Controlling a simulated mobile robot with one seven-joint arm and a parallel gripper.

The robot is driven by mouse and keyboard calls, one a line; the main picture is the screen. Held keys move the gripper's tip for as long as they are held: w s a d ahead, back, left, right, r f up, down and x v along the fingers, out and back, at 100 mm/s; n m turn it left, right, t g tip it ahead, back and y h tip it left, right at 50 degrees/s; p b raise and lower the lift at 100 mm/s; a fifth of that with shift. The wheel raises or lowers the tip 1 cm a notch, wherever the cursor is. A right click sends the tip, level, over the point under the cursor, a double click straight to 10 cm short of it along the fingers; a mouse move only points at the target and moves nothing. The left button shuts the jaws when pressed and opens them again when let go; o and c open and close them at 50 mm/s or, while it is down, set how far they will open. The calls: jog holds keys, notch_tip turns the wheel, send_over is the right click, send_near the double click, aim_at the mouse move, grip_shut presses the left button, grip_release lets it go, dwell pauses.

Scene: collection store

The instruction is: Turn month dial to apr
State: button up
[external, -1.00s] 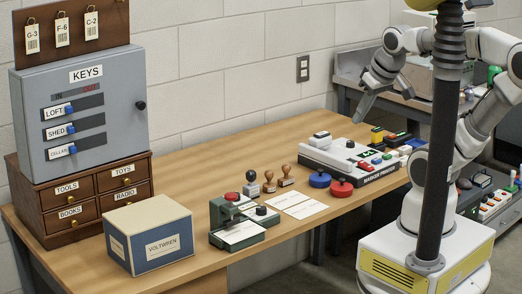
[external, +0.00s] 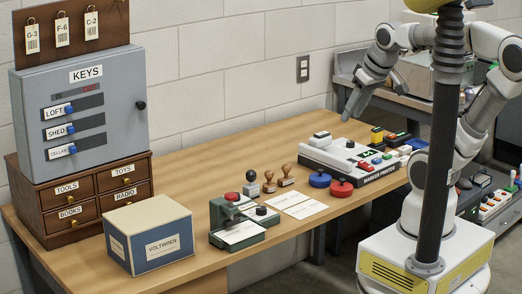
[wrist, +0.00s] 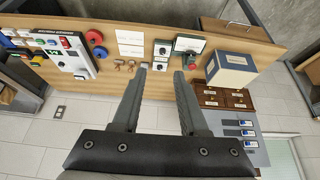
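A green desk press (external: 238,232) with a red button (external: 233,197) stands near the table's front edge. My gripper (external: 348,117) is above the back right of the table, behind the marker printer (external: 350,157) in the picture and well away from the press. In the wrist view my gripper (wrist: 160,72) has its fingers apart, with nothing between them.
Three hand stamps (external: 269,184), white cards (external: 304,211) and red and blue round pads (external: 341,188) lie between press and printer. A blue box (external: 150,240) stands left of the press. A grey key cabinet (external: 85,105) sits on wooden drawers (external: 88,202).

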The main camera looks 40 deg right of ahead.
jog(key=o, duration=0.3)
jog(key=w+f+n+b, duration=0.1)
jog(key=w+b, duration=0.1)
jog(key=w, duration=0.6)
jog(key=shift+w+a+f+y+b, duration=0.15)
jog(key=shift+w+a+y+b, duration=0.05)
jog(key=shift+w+y+b, duration=0.15)
jog(key=n+g+y+b, duration=0.1)
jog(key=n+b, duration=0.2)
jog(key=b, duration=0.4)
send_over(238, 194)
jog(key=s+d, duration=0.3)
jog(key=s, duration=0.3)
notch_tip(238, 194, down, 17)
jog(key=b+x, duration=0.1)
jog(key=x, duration=0.5)
jog(key=b+x, duration=0.1)
jog(key=x, duration=0.4)
jog(key=b+x, duration=0.1)
jog(key=x, duration=0.5)
jog(key=shift+s+a+f, duration=0.25)
jog(key=shift+a+f, duration=0.1)
grip_shut()
